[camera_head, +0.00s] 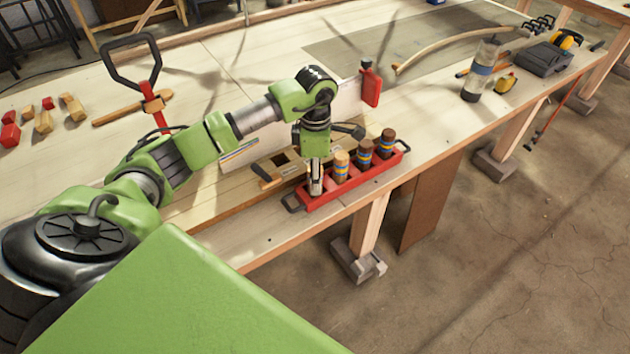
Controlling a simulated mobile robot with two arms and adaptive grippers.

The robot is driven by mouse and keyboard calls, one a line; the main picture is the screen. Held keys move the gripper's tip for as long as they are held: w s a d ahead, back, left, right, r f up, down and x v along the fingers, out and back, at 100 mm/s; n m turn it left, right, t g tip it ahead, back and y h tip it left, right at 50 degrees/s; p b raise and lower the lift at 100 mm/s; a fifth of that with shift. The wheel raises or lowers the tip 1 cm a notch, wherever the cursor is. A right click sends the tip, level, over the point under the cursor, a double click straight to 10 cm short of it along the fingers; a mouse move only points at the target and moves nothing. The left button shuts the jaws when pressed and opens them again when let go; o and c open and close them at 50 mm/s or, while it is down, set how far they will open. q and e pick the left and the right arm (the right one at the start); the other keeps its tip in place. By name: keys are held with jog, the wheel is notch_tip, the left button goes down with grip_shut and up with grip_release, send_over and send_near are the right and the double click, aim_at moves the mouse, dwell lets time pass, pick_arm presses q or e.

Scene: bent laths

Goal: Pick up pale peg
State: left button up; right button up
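A red tray (345,189) with black handles at its ends lies near the table's front edge. Several upright pegs stand in it in a row: a pale tan peg (341,166) with a coloured band, a brown banded peg (365,153) and a darker brown peg (387,142). My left gripper (316,190) points straight down at the tray's near left end, to the left of the pale tan peg. Its fingers look close together. I cannot tell whether anything is between them. My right gripper is not in view.
A red bottle (371,85) stands behind the tray. Wooden and red blocks (42,122) lie at far left. A clear bottle (480,72) and a dark case (544,60) stand at the right. A bent lath (450,42) lies at the back.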

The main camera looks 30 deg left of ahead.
pick_arm(q)
jog(key=c, duration=0.8)
jog(key=shift+r, duration=0.1)
